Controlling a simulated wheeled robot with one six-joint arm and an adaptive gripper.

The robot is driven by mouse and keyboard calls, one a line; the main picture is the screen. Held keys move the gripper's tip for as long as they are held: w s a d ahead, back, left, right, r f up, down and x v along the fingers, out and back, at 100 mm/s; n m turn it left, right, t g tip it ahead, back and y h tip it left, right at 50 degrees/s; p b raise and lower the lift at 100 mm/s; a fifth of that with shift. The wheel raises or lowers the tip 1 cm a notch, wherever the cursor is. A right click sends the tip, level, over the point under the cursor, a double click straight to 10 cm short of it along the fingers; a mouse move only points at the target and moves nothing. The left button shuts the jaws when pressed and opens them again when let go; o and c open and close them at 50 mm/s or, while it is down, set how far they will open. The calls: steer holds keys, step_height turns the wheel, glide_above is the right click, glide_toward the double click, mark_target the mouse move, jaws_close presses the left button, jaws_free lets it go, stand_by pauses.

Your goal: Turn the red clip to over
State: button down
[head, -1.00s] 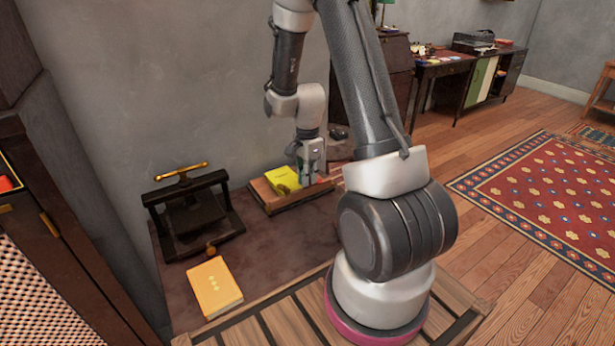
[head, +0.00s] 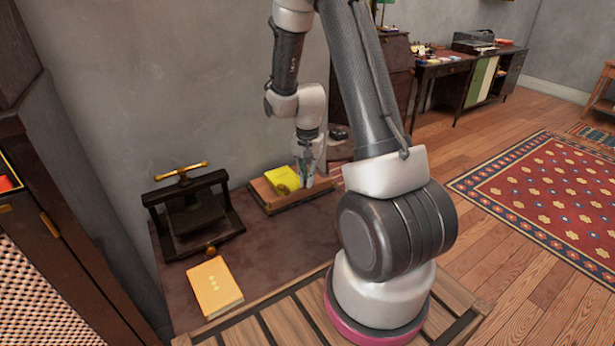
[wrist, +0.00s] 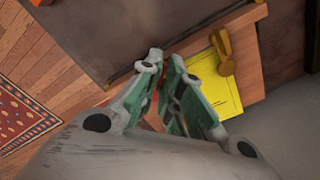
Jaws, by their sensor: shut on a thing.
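My gripper (head: 305,182) points down at the right part of a shallow wooden tray (head: 270,206) on the dark table. In the wrist view its two green-padded fingers (wrist: 163,60) are close together, shut on the red clip. Only a sliver of red (wrist: 154,100) shows between the fingers; the rest of the clip is hidden, so I cannot tell which way it faces. A yellow booklet (head: 281,178) lies in the tray left of the gripper. It also shows in the wrist view (wrist: 214,88), with a brass-coloured piece (wrist: 223,50) on it.
A black press with a brass handle (head: 181,170) stands left of the tray. A yellow-orange book (head: 214,287) lies near the table's front. The tabletop (head: 285,245) between them is mostly clear. The grey wall is close behind the tray.

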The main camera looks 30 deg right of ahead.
steer(key=n, duration=0.4)
steer(key=shift+n, duration=0.3)
steer(key=n, duration=0.4)
steer(key=shift+n, duration=0.4)
steer(key=c, duration=1.6)
jaws_free()
step_height(320, 180, up, 12)
